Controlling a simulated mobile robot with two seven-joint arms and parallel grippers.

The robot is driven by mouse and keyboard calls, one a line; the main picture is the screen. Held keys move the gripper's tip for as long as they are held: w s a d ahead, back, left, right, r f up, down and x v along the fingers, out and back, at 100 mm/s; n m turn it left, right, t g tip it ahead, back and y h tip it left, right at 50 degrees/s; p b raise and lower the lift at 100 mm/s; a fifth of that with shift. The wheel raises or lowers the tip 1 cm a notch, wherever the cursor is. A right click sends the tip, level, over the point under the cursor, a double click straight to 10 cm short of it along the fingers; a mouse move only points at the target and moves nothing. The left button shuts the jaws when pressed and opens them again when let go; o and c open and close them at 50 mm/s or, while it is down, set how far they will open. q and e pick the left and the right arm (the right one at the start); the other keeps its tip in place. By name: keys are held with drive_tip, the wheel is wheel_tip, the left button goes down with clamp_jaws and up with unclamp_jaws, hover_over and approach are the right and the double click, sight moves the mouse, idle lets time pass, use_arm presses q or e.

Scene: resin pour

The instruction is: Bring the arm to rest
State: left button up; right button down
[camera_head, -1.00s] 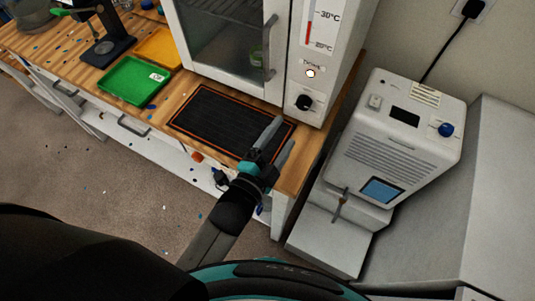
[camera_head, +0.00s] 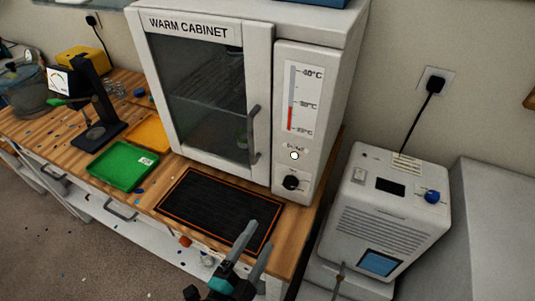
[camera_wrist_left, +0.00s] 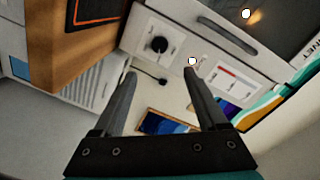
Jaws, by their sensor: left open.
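My left gripper (camera_head: 250,240) is open and empty in the head view, just above the front edge of the bench, near the right end of the black mat with an orange border. In the left wrist view my left gripper (camera_wrist_left: 160,82) shows its two fingers spread apart with nothing between them. The warm cabinet's control panel, with its dark knob (camera_wrist_left: 158,45), lies beyond the fingertips. My right gripper is not seen in either view.
The warm cabinet (camera_head: 258,28) stands on the bench with its door shut. The black mat (camera_head: 215,208) lies before it. A green tray (camera_head: 122,168) and an orange tray (camera_head: 150,133) lie left. A white machine (camera_head: 385,215) stands right of the bench.

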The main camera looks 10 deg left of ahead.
use_arm(q)
drive_tip(key=a+n+y, duration=0.1)
drive_tip(key=w+a+f+n+g+y, duration=0.1)
drive_tip(key=a+n, duration=0.1)
drive_tip(key=a+n+g+y, duration=0.1)
drive_tip(key=shift+w+a+f, duration=0.3)
drive_tip(key=shift+w+f, duration=0.05)
drive_tip(key=shift+w, duration=0.05)
drive_tip(key=s+a+n+g+y, duration=0.2)
drive_tip(key=s+a+n+g, duration=0.4)
drive_tip(key=s+n+g, duration=0.45)
drive_tip(key=s+f+m+g+b, duration=0.1)
drive_tip(key=s+f+b, duration=0.15)
drive_tip(key=f, duration=1.15)
drive_tip(key=s+f+g+b, duration=0.1)
drive_tip(key=f+b, duration=0.2)
drive_tip(key=f, duration=1.2)
drive_tip(key=s+a+f+b, duration=0.2)
drive_tip(key=s+f+b, duration=0.2)
drive_tip(key=s+f, duration=1.1)
wheel_tip(320, 180, down, 2)
drive_tip(key=shift+a+f+g+y+b, duration=0.1)
drive_tip(key=shift+a+g+y+b, duration=0.2)
drive_tip(key=shift+a+g+b, duration=0.05)
